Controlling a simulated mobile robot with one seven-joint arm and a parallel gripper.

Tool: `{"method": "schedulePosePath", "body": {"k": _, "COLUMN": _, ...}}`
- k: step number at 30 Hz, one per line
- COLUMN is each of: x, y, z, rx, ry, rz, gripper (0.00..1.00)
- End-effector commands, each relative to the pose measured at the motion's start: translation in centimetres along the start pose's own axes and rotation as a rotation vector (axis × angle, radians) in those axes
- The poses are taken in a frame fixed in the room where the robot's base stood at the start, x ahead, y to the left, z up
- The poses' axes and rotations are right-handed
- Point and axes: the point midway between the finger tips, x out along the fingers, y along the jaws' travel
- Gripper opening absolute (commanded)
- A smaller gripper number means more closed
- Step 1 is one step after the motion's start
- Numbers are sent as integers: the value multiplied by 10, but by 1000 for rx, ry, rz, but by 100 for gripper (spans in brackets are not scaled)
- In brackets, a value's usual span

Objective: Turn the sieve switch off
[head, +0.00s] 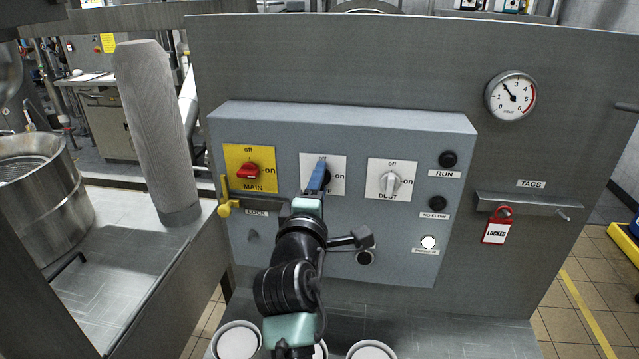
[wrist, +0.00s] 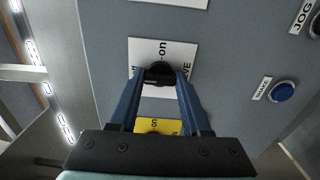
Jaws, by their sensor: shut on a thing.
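The sieve switch's black knob (wrist: 160,68) sits on a white plate (head: 337,182) in the middle of the grey control box, between the MAIN and DUST switches. My gripper (head: 318,178) reaches the plate from the front, and its blue fingers hide most of the knob in the head view. In the wrist view my gripper (wrist: 160,79) has one finger on each side of the knob and is shut on it. The wrist view is rotated, and "on" and part of the plate's name show beyond the knob. Which way the knob points is hard to tell.
The red MAIN switch (head: 249,171) on yellow is to the left, with a yellow lock lever (head: 229,205) below it. The grey DUST switch (head: 389,184) is to the right. A red LOCKED tag (head: 496,230) hangs from the TAGS rail. White round containers (head: 236,342) stand below.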

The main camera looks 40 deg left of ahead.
Motion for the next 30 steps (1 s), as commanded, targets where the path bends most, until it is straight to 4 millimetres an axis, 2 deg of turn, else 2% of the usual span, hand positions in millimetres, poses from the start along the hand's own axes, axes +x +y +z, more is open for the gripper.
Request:
{"method": "schedulePosePath", "body": {"k": 11, "x": 0, "y": -1, "z": 0, "rx": -9, "ry": -1, "rz": -2, "gripper": 0}}
{"method": "schedulePosePath", "body": {"k": 12, "x": 0, "y": -1, "z": 0, "rx": -9, "ry": -1, "rz": -2, "gripper": 51}}
{"method": "schedulePosePath", "body": {"k": 16, "x": 0, "y": -1, "z": 0, "rx": -8, "ry": 0, "rz": -2, "gripper": 74}}
{"method": "schedulePosePath", "body": {"k": 17, "x": 0, "y": -1, "z": 0, "rx": -8, "ry": 0, "rz": -2, "gripper": 78}}
{"method": "schedulePosePath", "body": {"k": 26, "x": -1, "y": 0, "z": 0, "rx": -6, "ry": 0, "rz": -1, "gripper": 78}}
{"method": "schedulePosePath", "body": {"k": 30, "x": -10, "y": 0, "z": 0, "rx": -4, "ry": 0, "rz": -2, "gripper": 78}}
